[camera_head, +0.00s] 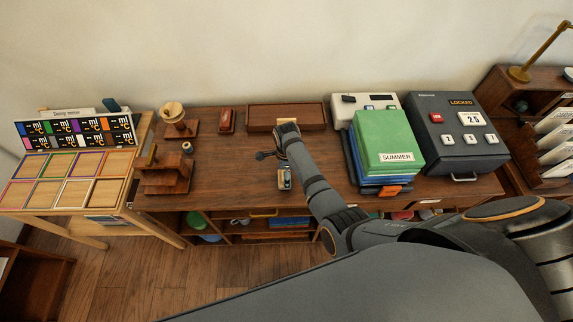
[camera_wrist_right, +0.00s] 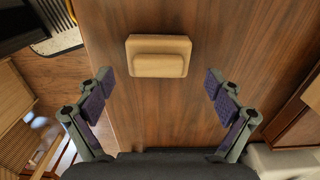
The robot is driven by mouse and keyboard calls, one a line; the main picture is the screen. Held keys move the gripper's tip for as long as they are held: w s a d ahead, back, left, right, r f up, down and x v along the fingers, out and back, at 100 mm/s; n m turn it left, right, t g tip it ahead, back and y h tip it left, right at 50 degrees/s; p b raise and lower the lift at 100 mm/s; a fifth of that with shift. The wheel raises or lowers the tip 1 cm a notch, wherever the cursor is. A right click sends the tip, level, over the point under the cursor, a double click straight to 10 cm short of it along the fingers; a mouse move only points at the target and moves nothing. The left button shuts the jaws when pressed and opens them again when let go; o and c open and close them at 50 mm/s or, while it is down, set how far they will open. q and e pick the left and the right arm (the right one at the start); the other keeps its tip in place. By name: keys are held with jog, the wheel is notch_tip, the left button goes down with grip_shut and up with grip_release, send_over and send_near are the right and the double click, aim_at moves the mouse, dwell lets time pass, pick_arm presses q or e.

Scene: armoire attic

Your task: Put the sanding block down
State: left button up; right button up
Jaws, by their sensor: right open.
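The sanding block (camera_wrist_right: 160,55) is a tan block with a rounded raised grip, lying flat on the brown wooden desk top in the right wrist view. My right gripper (camera_wrist_right: 158,84) is open above the desk, one finger to each side and below the block in that view. The fingers are apart from the block and nothing is between them. In the head view my right arm reaches over the middle of the desk (camera_head: 235,165); I cannot make out the block there. My left gripper is not in view.
A wooden tray (camera_head: 262,117) sits at the back of the desk. Green folders (camera_head: 388,138) and a dark locked box (camera_head: 448,112) stand to the right. Wooden stands (camera_head: 165,175) are at the left. Bare desk lies between the stands and my arm.

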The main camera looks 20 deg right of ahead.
notch_tip(320, 180, up, 10)
dwell(0.4)
jog(key=shift+s, duration=0.1)
